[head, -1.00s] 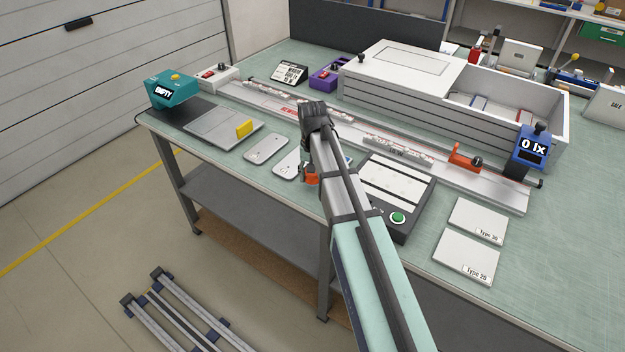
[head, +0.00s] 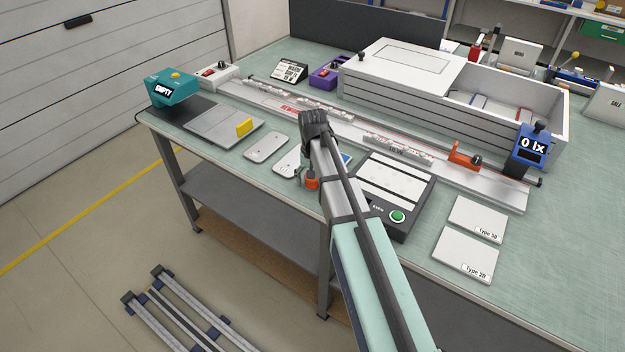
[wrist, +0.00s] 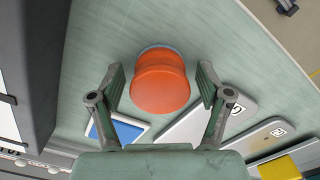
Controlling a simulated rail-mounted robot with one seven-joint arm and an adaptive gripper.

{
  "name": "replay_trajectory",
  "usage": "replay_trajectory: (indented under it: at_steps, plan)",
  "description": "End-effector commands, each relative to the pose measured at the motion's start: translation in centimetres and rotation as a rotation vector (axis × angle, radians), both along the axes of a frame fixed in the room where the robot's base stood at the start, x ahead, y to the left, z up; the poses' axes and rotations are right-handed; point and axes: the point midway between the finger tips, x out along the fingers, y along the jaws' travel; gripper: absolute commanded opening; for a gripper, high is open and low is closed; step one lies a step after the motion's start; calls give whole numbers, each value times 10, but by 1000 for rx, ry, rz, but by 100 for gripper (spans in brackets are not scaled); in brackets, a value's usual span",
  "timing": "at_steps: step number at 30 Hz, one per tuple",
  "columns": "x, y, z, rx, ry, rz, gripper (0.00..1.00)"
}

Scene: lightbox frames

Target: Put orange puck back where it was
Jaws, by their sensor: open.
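The orange puck (wrist: 160,90) sits between the two spread fingers of my gripper (wrist: 160,76) in the wrist view. Gaps show on both sides, so the gripper is open and not closed on it. A thin pale-blue edge (wrist: 153,48) shows at the puck's far rim; what it belongs to is mostly hidden. In the head view the puck (head: 312,184) is near the bench's front edge, partly hidden by my arm. My gripper (head: 304,177) is mostly hidden there too.
A blue-faced white plate (wrist: 118,130) and pale rounded plates (head: 266,147) lie close by. The dark-framed light panel (head: 405,172) is right of my arm, with a rail (head: 390,150) behind.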

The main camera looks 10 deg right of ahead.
Motion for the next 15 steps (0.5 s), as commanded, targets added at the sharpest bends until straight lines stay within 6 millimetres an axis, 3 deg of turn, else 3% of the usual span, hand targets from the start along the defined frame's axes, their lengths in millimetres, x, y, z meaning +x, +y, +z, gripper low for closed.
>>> replay_trajectory:
  at_steps: [8,15]
  plan:
    - [1,0,17,1,-2,0,77]
    - [1,0,57,0,-3,0,77]
